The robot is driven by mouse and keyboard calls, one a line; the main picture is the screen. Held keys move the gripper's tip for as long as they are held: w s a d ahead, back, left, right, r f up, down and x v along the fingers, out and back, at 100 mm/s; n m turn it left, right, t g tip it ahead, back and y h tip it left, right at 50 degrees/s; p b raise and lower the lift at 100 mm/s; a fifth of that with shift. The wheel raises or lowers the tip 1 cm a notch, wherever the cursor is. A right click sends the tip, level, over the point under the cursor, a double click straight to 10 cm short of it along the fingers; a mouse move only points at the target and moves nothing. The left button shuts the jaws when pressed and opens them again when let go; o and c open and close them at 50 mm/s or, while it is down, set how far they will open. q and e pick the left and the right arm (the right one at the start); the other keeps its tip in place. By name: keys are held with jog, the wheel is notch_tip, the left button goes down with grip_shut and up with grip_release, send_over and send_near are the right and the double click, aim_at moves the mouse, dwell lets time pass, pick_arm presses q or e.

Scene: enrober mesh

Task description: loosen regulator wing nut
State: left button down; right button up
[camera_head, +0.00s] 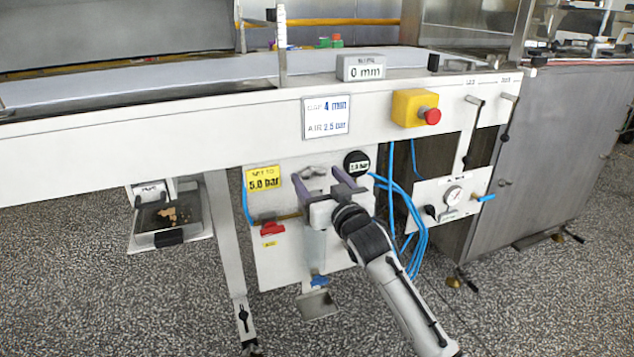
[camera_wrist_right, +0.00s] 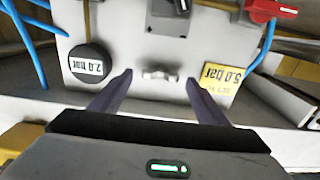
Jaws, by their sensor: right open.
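The grey regulator wing nut (camera_head: 314,171) is on the white panel under the conveyor, between a yellow "5.0 bar" label (camera_head: 263,181) and a round black gauge (camera_head: 357,162). In the right wrist view the wing nut (camera_wrist_right: 158,73) lies between my fingertips with space on both sides. My right gripper (camera_head: 320,180) is open and empty, pointing at the panel; its fingers also show in the right wrist view (camera_wrist_right: 159,79). I cannot tell the exact depth between fingertips and nut. The gauge (camera_wrist_right: 90,63) appears to read 2.0 bar, upside down there. My left gripper is not in view.
Blue hoses (camera_head: 408,215) hang right of my right gripper. A red valve handle (camera_head: 271,229) is at lower left. The white conveyor beam (camera_head: 200,136) runs above, with a sign (camera_head: 326,117) reading 2.5 bar for air and a yellow emergency-stop box (camera_head: 408,108).

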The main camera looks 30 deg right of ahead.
jog(key=shift+w+d, duration=0.15)
jog(key=shift+w, duration=0.35)
jog(key=shift+c, duration=0.2)
